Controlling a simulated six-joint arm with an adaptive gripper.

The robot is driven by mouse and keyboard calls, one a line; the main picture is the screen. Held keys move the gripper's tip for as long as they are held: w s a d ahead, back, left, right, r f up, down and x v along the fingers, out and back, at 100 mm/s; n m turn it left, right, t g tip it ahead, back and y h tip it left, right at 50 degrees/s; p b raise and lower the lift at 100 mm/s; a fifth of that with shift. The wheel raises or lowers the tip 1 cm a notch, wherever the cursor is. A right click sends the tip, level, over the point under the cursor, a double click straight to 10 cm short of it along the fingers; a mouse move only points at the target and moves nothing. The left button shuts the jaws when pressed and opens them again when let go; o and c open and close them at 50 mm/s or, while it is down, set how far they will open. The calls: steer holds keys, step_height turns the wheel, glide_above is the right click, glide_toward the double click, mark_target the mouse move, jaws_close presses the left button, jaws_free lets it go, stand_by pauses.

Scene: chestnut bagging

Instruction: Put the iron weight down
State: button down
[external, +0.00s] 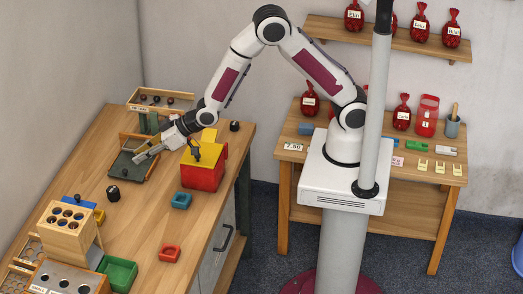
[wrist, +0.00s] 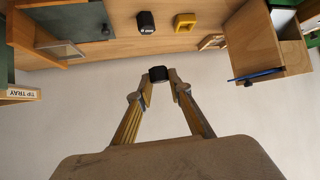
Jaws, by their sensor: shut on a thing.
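In the wrist view, my gripper's two fingertips (wrist: 160,84) are closed on a small black iron weight (wrist: 158,74). The weight sits between the fingertips, and bare wall or floor shows around it. In the external view, I cannot make out the held weight against the dark tray. A second black weight (external: 113,193) stands on the bench; it also shows in the wrist view (wrist: 146,22), with a pale marking.
Another black weight (external: 235,126) is at the back right.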

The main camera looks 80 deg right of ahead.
steer(key=w+a+f+n+g+y, duration=0.1)
steer(key=a+f+n+y, duration=0.1)
steer(key=a, duration=0.7)
steer(key=a+f+n+g+y, duration=0.1)
steer(key=a+f+n+y, duration=0.1)
steer(key=a+f, duration=0.3)
steer(key=a+n, duration=0.1)
steer(key=a, duration=0.3)
steer(key=shift+w+a+f+n+g+y, duration=0.3)
steer(key=shift+w+a+n+g+y, duration=0.1)
glide_above(125, 238)
steer(key=shift+a+f, duration=0.15)
steer(key=shift+f, duration=2.95)
steer(key=shift+f, duration=0.1)
steer(key=shift+f, duration=1.75)
steer(key=shift+f, duration=0.15)
steer(key=c, duration=1.8)
jaws_free()
steer(key=shift+c, duration=0.2)
